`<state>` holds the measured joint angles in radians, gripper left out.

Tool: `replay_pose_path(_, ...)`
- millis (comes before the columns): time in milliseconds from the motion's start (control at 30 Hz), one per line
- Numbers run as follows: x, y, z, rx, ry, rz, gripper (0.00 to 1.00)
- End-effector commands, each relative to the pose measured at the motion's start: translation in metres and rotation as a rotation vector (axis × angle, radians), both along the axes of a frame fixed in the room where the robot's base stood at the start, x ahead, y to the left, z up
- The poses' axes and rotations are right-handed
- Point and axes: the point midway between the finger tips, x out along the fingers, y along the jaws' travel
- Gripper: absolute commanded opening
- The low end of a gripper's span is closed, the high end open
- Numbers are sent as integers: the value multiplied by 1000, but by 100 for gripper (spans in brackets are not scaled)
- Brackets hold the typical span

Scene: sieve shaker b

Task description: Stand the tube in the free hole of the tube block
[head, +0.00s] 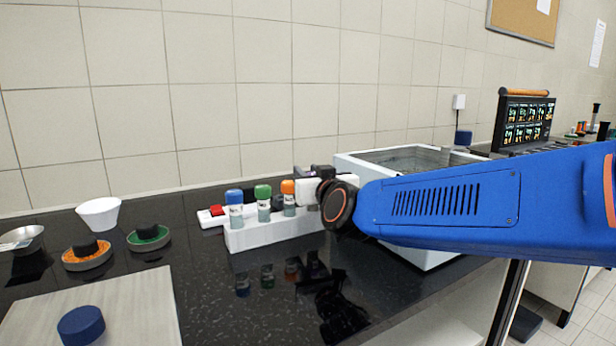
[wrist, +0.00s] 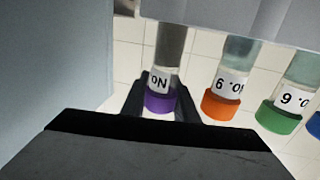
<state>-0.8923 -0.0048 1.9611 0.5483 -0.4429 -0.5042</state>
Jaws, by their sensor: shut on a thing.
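My gripper (wrist: 160,103) is shut on a tube (wrist: 171,50) with a purple cap, with a finger on each side near the cap. The tube block (head: 270,233) is white and stands on the black worktop. Tubes with blue (head: 234,205), green (head: 263,204) and orange (head: 288,198) caps stand in it. In the head view my gripper (head: 316,188) is at the block's right end, beside the orange-capped tube, and largely hides the held tube. In the wrist view the held tube's lower end meets the block's edge; I cannot tell how deep it sits.
A white open basin (head: 350,170) stands close behind and right of my gripper. A red item on a white base (head: 216,211) lies behind the block. Orange (head: 87,256) and green (head: 149,237) round pieces, a white bowl (head: 99,214) and a board (head: 130,300) are left.

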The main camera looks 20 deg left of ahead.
Motion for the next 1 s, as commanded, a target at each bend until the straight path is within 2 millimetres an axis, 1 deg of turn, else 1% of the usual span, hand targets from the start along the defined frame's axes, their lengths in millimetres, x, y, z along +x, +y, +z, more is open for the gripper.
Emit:
replay_pose_path(33,0,0,-5,-1,1,0,4)
replay_pose_path(100,0,0,-7,-1,-1,1,4)
replay_pose_path(367,0,0,-8,1,-1,1,4)
replay_pose_path(500,0,0,-11,0,0,0,4)
replay_pose_path(533,0,0,-10,0,0,0,34)
replay_pose_path(900,0,0,-7,1,-1,1,35)
replay_pose_path(1000,-6,-4,-6,1,-2,1,35)
